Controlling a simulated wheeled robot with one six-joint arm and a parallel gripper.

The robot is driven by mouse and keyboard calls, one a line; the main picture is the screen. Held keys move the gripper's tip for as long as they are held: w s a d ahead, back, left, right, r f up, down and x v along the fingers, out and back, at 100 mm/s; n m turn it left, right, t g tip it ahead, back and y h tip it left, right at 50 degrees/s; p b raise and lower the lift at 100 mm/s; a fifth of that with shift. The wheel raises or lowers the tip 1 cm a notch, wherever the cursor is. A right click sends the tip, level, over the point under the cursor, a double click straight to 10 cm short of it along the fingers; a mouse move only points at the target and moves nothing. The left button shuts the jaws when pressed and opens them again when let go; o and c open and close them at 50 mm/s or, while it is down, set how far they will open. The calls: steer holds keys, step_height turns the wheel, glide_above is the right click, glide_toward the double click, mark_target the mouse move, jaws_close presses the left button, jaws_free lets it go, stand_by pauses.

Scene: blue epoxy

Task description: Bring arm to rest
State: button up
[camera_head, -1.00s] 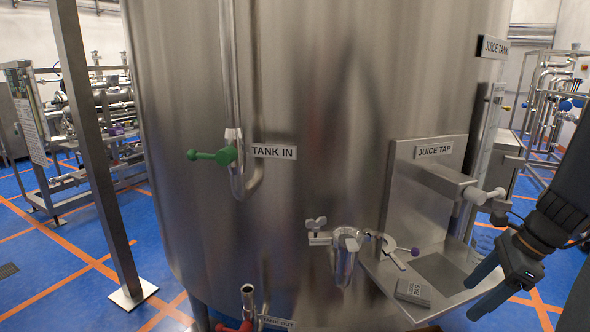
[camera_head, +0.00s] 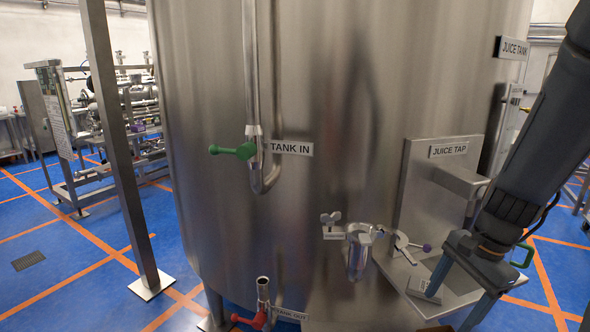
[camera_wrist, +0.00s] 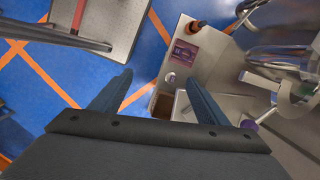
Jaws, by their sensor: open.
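My gripper (camera_head: 446,299) is at the lower right of the head view, in front of the juice tap shelf (camera_head: 402,277). Its two fingers are spread, with nothing between them. In the wrist view my gripper (camera_wrist: 157,94) also shows two separated fingers, with blue floor and the shelf's edge beyond them. My dark arm comes down from the upper right and hides part of the shelf and the tap housing.
The large steel tank (camera_head: 330,120) fills the middle. The green-handled TANK IN valve (camera_head: 238,150) and the red-handled TANK OUT valve (camera_head: 255,318) are on its front. A steel post (camera_head: 120,150) stands left. Blue floor (camera_head: 75,240) is open at far left.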

steer(key=s+a+n+h, duration=0.2)
steer(key=s+a+n, duration=0.1)
steer(key=a+n, duration=1)
steer(key=shift+a+r+n, duration=0.3)
steer(key=shift+a+n, duration=0.1)
steer(key=shift+n, duration=0.5)
